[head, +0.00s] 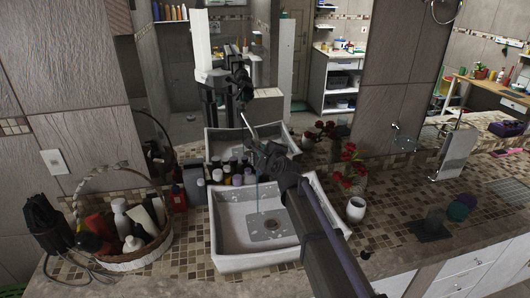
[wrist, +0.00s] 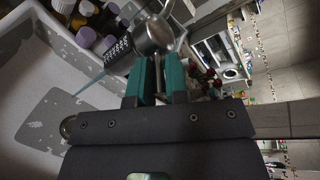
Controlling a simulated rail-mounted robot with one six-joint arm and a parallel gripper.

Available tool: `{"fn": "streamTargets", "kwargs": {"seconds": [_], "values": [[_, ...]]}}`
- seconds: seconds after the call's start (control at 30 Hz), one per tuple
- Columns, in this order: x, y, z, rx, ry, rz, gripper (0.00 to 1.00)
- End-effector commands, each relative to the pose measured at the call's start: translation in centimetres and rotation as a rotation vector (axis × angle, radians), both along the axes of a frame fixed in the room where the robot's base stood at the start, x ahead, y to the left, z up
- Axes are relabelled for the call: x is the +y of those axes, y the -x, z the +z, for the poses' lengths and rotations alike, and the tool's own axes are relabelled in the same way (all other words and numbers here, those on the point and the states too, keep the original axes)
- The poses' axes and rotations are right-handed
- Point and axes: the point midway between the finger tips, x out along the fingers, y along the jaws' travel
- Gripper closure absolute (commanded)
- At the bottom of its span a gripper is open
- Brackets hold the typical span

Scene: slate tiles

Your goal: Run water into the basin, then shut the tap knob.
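The white square basin (head: 228,252) sits on the mosaic counter, with a darker grey patch on its floor. The metal tap (wrist: 153,36) stands at its back edge; in the head view my gripper (head: 268,158) largely hides it. A thin bluish stream of water (head: 257,198) falls into the basin; it also shows in the wrist view (wrist: 88,88). In the wrist view my gripper (wrist: 159,68) has its two teal fingers a little apart, with a narrow gap between them. The tap's rounded metal body lies just beyond the fingertips. I cannot tell whether they touch it.
Several dark bottles with coloured caps (head: 237,180) stand behind the basin. A wicker basket of toiletries (head: 130,262) is at left, a white cup (head: 356,209) and red flowers (head: 350,170) at right. A large mirror (head: 300,60) rises behind. Counter right of the cup is partly clear.

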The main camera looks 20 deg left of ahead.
Motion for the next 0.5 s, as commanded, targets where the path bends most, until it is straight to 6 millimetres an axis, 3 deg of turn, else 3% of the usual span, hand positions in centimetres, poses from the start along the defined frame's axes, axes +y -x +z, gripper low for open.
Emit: {"fn": "streamTargets", "kwargs": {"seconds": [0.2,0.5], "values": [[0.01,-0.02,0.0,0.001,0.001,0.001,0.64],[-0.3,0.35,0.1,0.001,0.002,0.002,0.63]]}}
